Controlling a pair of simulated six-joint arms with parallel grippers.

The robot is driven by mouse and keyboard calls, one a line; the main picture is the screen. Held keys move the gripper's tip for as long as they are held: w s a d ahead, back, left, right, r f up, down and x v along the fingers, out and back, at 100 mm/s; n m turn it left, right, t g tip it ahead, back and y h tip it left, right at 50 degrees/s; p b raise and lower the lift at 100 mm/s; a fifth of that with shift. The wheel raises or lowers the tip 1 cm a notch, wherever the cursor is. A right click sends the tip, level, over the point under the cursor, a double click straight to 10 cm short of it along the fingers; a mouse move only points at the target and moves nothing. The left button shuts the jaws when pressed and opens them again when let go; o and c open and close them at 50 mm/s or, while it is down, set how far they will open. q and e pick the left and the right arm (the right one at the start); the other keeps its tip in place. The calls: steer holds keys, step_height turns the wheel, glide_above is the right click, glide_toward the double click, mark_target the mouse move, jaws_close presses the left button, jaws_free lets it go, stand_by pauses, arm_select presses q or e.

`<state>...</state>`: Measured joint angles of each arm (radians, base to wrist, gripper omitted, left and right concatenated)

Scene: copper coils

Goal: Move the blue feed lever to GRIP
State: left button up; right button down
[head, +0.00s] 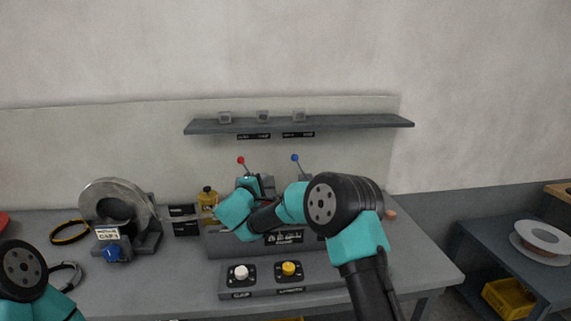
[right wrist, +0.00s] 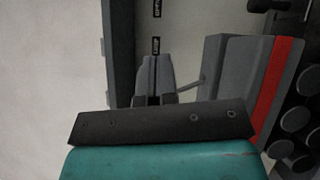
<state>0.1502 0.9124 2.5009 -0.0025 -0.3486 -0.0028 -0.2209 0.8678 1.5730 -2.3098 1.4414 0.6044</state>
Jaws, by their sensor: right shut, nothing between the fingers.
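The blue feed lever (head: 295,158) has a blue ball knob on a thin rod and stands at the back of the bench unit. Its lower end is hidden behind my right arm. A red-knobbed lever (head: 241,160) stands to its left. My right gripper (head: 248,184) is near the base of the red lever, left of the blue one, and mostly hidden by its own wrist. In the right wrist view its fingers (right wrist: 153,82) are together with nothing between them. Of my left arm only a link shows at the lower left; its gripper is out of frame.
A dark shelf (head: 350,122) with several small blocks hangs above the levers. A front panel (head: 265,291) carries a white knob (head: 241,272) and a yellow knob (head: 289,268). A metal coil (head: 96,194) stands at left. A grey box with a red stripe (right wrist: 272,90) is beside the fingers.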

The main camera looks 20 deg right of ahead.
mark_target(295, 156)
steer(key=s+d+x, duration=0.2)
steer(key=x, duration=1.1)
steer(key=shift+r, duration=0.25)
steer(key=shift+r, duration=0.1)
steer(key=shift+s+d+r+m+g+y, duration=0.15)
steer(key=shift+d+r+m+g, duration=0.1)
steer(key=shift+d+r+m, duration=0.25)
steer(key=shift+s+d+r+m+g+y, duration=0.15)
steer(key=shift+d+r+m+g, duration=0.15)
steer(key=shift+d+m, duration=0.3)
steer(key=s+d+r+m+g+y, duration=0.1)
steer(key=d+m+g+y, duration=0.1)
steer(key=d+m+y, duration=0.3)
steer(key=shift+d+r+m, duration=0.15)
steer(key=shift+d+m, duration=0.45)
steer(key=shift+d, duration=1.6)
steer(key=shift+s, duration=0.1)
